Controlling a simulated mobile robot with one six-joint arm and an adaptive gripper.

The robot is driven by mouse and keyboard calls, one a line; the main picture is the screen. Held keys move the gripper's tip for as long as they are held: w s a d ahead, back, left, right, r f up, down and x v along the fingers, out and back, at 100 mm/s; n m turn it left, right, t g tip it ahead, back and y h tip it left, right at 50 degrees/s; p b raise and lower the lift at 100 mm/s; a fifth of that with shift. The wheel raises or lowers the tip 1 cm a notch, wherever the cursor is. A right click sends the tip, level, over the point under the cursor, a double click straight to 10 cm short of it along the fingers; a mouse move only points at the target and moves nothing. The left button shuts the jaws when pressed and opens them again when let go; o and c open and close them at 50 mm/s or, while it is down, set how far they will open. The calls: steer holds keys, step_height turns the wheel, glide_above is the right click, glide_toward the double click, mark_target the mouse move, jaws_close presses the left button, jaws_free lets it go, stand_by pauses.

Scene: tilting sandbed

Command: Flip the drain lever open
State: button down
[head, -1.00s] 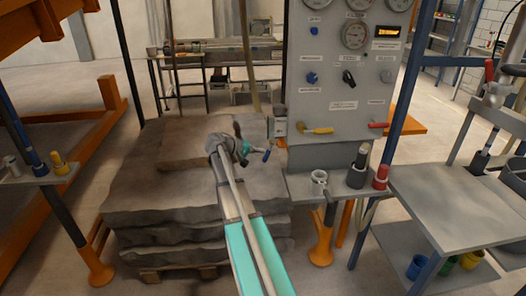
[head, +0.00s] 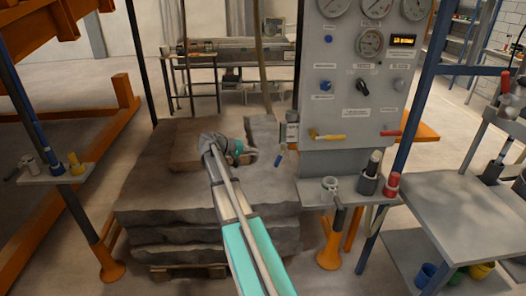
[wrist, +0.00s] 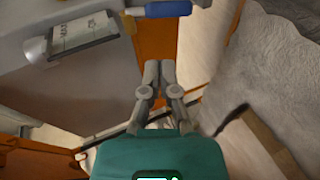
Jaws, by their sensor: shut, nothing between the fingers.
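A blue-handled lever (head: 279,160) hangs at the lower left side of the grey control panel. Its blue handle (wrist: 168,9) also shows at the top of the wrist view, lying sideways. I cannot read a label naming it as the drain lever. My gripper (head: 252,158) is small in the head view, left of the blue handle and above the stone stack. In the wrist view my gripper's fingers (wrist: 160,70) are together and empty, below the blue handle and apart from it in the picture.
The grey panel (head: 347,105) carries gauges, knobs, a yellow lever (head: 330,137) and a red lever (head: 391,133). A small shelf (head: 350,196) with cups juts out below it. Layered stone slabs (head: 150,195) lie under my arm. A grey cart (head: 440,190) stands at the right.

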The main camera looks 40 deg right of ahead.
steer(key=p+v, duration=0.1)
steer(key=v, duration=0.5)
steer(key=shift+p, duration=0.4)
steer(key=shift+w+a, duration=0.1)
steer(key=s+a+f+n+t+y+p, duration=0.1)
steer(key=s+a+y, duration=0.3)
steer(key=a, duration=0.8)
steer(key=s+a+f+n+t+y+p, duration=0.1)
steer(key=s+a+f+n+t+y, duration=0.1)
steer(key=s+a, duration=0.5)
steer(key=s+a+f+n+t+y+p, duration=0.1)
steer(key=s+a+f+y, duration=0.4)
steer(key=a, duration=1.3)
steer(key=shift+s+a+n+t+y+p, duration=0.15)
steer(key=shift+s+n+t+y+p, duration=0.2)
steer(key=shift+s+n+t+y, duration=0.45)
